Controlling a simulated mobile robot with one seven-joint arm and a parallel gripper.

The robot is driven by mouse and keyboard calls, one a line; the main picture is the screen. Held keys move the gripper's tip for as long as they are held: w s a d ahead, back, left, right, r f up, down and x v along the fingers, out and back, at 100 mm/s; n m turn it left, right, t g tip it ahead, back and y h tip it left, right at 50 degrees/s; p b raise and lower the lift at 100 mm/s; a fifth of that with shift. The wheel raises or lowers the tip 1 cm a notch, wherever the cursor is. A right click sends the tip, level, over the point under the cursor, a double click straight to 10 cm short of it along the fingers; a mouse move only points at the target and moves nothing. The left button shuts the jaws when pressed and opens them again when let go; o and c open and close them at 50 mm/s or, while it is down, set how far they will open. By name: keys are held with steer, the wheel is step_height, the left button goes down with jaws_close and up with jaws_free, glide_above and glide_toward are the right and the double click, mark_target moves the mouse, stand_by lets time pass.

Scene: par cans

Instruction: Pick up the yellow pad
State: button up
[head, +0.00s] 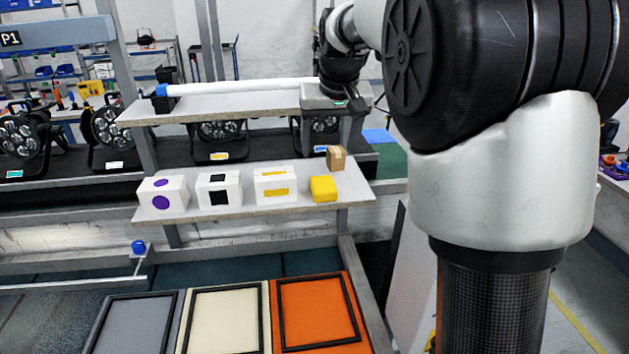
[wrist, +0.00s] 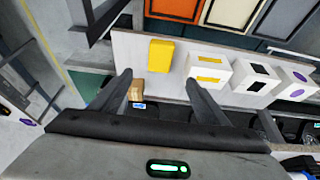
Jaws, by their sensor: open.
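The yellow pad (head: 323,189) is a small block lying on the lower shelf (head: 260,209), near its right end, beside a white box with yellow marks (head: 276,184). In the wrist view the yellow pad (wrist: 161,56) lies ahead of my gripper (wrist: 157,80), between the lines of its two fingers and apart from them. My gripper is open with nothing between the fingertips. In the head view my arm fills the right side, and the fingers cannot be made out there.
A small brown box (head: 336,158) stands just behind the pad. White boxes with black squares (head: 219,188) and purple dots (head: 163,195) stand to the left. An upper shelf (head: 225,106) carries a white tube (head: 245,86). Grey, cream and orange framed panels (head: 318,312) lie below in front.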

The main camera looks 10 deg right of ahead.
mark_target(323, 183)
steer(key=p+x, duration=0.1)
steer(key=x, duration=1.3)
steer(key=shift+f, duration=0.3)
steer(key=shift+c, duration=0.5)
steer(key=c, duration=1)
